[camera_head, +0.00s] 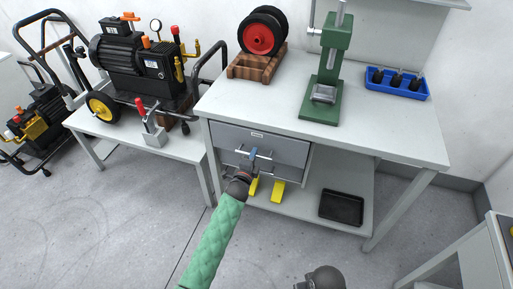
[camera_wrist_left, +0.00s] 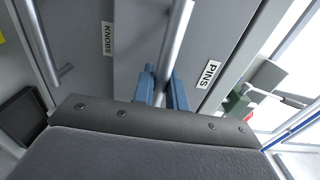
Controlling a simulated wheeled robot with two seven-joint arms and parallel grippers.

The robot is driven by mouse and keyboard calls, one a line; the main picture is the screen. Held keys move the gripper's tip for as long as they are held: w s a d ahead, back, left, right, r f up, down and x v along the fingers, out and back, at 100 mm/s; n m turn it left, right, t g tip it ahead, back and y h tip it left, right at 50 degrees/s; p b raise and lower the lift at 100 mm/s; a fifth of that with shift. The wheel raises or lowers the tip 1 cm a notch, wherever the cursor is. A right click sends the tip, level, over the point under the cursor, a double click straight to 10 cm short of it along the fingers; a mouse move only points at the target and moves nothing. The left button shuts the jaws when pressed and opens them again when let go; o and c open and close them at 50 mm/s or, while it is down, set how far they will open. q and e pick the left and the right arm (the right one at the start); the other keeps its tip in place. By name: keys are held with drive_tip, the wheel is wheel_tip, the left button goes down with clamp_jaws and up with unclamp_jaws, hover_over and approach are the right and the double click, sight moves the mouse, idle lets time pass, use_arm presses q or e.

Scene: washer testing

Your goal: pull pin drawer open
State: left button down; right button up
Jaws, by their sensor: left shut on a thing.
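The pin drawer (camera_head: 285,147) is the upper grey drawer under the bench. In the left wrist view its front (camera_wrist_left: 212,38) carries a PINS label (camera_wrist_left: 208,74). It looks flush or nearly flush with the cabinet; a small gap is hard to tell. My left gripper (camera_head: 254,154) is in front of it. In the left wrist view its blue fingers (camera_wrist_left: 164,92) are shut around the drawer's bar handle (camera_wrist_left: 177,40). The fingers hide part of the bar. My right gripper's fingers do not show.
The KNOBS drawer (camera_wrist_left: 80,35) lies below the pin drawer. Yellow pieces (camera_head: 278,192) and a black tray (camera_head: 341,208) are on the lower shelf. A green press (camera_head: 331,60), a red-black wheel (camera_head: 262,36) and a blue tray (camera_head: 397,90) stand on the bench. Floor in front is clear.

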use_arm(q)
drive_tip(key=p+v, duration=0.2)
drive_tip(key=v, duration=2)
drive_tip(key=shift+p, duration=0.3)
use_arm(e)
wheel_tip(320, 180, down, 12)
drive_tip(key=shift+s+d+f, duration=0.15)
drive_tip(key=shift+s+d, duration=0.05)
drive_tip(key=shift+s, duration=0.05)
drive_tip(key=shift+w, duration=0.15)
use_arm(q)
drive_tip(key=c, duration=1.5)
unclamp_jaws()
drive_tip(key=shift+r, duration=0.1)
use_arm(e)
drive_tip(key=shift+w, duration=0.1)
